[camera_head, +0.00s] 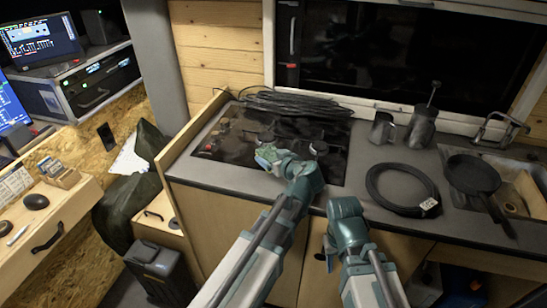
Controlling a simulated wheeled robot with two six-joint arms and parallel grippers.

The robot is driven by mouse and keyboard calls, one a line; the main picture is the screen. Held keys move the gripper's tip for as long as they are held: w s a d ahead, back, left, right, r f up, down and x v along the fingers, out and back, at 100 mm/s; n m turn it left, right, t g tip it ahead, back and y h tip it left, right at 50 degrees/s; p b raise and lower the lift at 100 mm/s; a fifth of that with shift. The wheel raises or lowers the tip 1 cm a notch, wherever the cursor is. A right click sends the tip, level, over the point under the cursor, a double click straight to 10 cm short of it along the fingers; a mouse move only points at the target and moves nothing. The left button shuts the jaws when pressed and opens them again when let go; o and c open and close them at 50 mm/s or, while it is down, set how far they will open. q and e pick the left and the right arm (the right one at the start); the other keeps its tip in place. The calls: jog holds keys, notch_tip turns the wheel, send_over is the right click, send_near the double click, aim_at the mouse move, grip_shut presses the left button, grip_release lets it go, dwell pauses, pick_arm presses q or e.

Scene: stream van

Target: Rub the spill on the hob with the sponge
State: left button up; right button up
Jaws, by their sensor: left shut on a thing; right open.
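The black hob (226,139) is set in the grey worktop, left of centre. My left gripper (268,158) is low over the front middle of the hob, shut on the sponge. The sponge is mostly hidden by the gripper and too small to make out clearly. I cannot tell whether it touches the hob. A spill cannot be told apart from the reflections on the dark glass; part of the hob is hidden behind my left gripper. My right gripper (327,254) is open and empty, below the worktop's front edge, in front of the cabinet.
A coiled black cable (297,105) lies along the hob's back edge. A moka pot (382,128) and a grinder-like pot (422,126) stand to the right. A black cable coil (402,188) and a frying pan (472,174) lie further right, by the sink.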

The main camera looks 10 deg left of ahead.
pick_arm(q)
jog(key=shift+a, duration=0.15)
jog(key=shift+a+r+p, duration=0.1)
jog(key=shift+r+p, duration=0.3)
jog(key=shift+p, duration=0.15)
notch_tip(320, 180, up, 5)
jog(key=p, duration=0.5)
notch_tip(320, 180, up, 3)
jog(key=p, duration=0.3)
jog(key=shift+r, duration=0.1)
jog(key=shift+f, duration=0.2)
notch_tip(320, 180, down, 8)
jog(key=b, duration=0.7)
jog(key=shift+r+b, duration=0.25)
jog(key=shift+b, duration=0.15)
jog(key=shift+f+b, duration=0.55)
